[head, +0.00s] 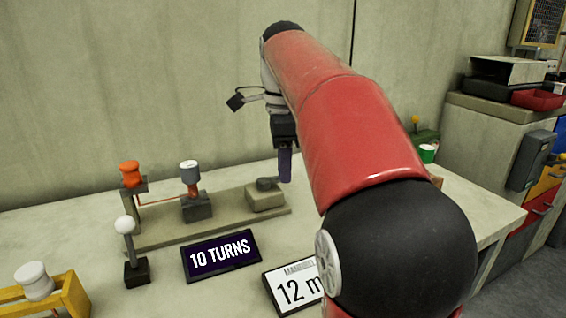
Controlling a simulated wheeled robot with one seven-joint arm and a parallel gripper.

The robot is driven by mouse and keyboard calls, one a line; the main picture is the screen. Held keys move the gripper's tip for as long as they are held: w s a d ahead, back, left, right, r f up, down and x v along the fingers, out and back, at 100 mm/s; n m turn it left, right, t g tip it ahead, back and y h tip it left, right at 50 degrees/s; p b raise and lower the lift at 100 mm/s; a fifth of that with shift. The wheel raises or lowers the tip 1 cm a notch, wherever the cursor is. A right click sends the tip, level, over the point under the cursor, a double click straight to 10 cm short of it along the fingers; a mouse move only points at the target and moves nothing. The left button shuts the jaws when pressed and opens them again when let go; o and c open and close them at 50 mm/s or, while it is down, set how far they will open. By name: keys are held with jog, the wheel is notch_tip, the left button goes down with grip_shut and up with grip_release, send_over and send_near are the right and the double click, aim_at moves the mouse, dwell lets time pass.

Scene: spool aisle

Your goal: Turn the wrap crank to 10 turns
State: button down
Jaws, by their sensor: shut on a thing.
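The block sits at the right end of a long beige base board (228,217). A dark sign (221,256) in front of the board reads "10 TURNS".
An orange spool (130,175) on a post and a grey-topped spool (190,178) stand along the board. My red arm hides the right middle.

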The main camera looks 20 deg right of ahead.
jog(key=shift+s, duration=0.1)
dwell(0.5)
jog(key=c, duration=1.3)
grip_release()
